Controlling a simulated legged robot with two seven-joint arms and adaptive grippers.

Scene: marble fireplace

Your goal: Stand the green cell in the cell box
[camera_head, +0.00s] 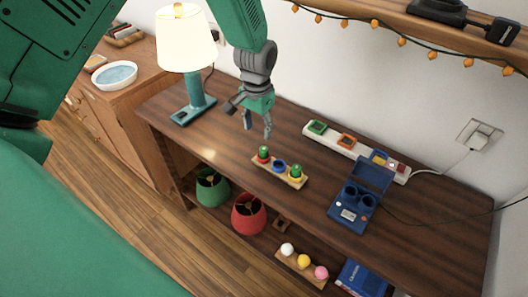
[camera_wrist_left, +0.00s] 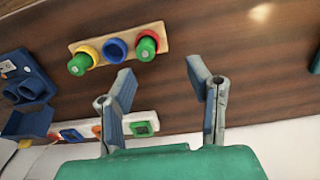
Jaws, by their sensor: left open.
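Two green cells stand upright on a wooden tray (camera_head: 289,181). One cell (camera_head: 263,153) is in a red ring at the left, the other (camera_head: 296,171) in a yellow ring at the right. A blue ring (camera_head: 279,166) between them holds no cell. Both cells show in the left wrist view, the red-ringed one (camera_wrist_left: 146,48) nearer the fingers. The blue cell box (camera_head: 348,214), lid raised, has two dark round wells. It is partly cut off in the left wrist view (camera_wrist_left: 27,89). My left gripper (camera_head: 257,126) is open and empty, above and behind the tray. My right gripper is not in view.
A white power strip (camera_head: 345,147) with coloured plugs lies along the wall. A lit lamp (camera_head: 193,95) stands at the table's left end. A cable crosses the right side. The dark tabletop is clear between lamp and tray.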

